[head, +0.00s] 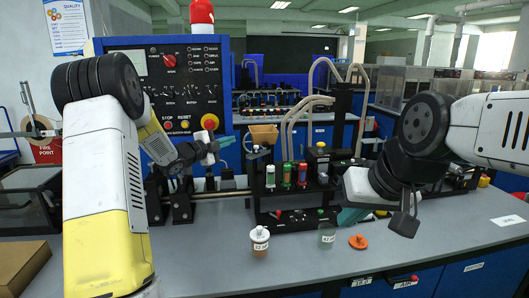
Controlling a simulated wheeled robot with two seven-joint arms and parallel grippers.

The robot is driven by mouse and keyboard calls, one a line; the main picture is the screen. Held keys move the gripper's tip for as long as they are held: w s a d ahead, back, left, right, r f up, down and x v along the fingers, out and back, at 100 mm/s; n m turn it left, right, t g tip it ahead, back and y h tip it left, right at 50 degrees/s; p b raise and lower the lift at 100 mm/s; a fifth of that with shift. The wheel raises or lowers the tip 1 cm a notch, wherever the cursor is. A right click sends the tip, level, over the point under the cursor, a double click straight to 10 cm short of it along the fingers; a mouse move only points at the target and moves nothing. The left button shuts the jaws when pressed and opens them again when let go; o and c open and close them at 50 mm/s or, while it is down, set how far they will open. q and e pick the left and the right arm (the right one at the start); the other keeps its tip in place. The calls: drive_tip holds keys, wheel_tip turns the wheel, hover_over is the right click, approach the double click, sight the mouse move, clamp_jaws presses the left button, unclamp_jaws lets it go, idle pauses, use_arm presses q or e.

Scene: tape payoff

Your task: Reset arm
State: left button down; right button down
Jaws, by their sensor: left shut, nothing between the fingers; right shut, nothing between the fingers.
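My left arm comes in from the left and reaches in front of the control panel. My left gripper (226,142) has teal fingertips, is shut and empty, and is held in the air below the panel's right side. My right arm comes in from the right. My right gripper (350,216) has teal fingertips, is shut and empty, and is low over the bench at the right end of the black rack. Its wrist hides part of the rack.
The grey bench (210,262) carries a black rack (258,195) with small bottles and beige hoses. In front stand a white-capped jar (260,242), a clear beaker (327,236) and an orange cap (358,241). A blue control panel (180,80) stands behind.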

use_arm(q)
drive_tip(key=s+a+r+n+g+y, duration=0.1)
drive_tip(key=s+a+r+n+y, duration=0.1)
drive_tip(key=s+r+n+y, duration=0.35)
drive_tip(key=s+a+r+n+y, duration=0.3)
drive_tip(key=s+n+y, duration=0.1)
drive_tip(key=s+n, duration=0.4)
drive_tip(key=s+d+f+n+g, duration=0.2)
drive_tip(key=s, duration=0.8)
drive_tip(key=s+d+f+n+g+h, duration=0.1)
drive_tip(key=s+d+f+n+g, duration=0.1)
drive_tip(key=s, duration=0.8)
drive_tip(key=s+d+f+n+g+h, duration=0.1)
drive_tip(key=s+d+f+n+g, duration=0.1)
drive_tip(key=s, duration=0.9)
wheel_tip(320, 180, down, 2)
drive_tip(key=shift+d+f+n+g, duration=0.2)
drive_tip(key=shift+d+n+g, duration=0.15)
drive_tip(key=shift+n+g, duration=0.4)
drive_tip(key=shift+w, duration=0.1)
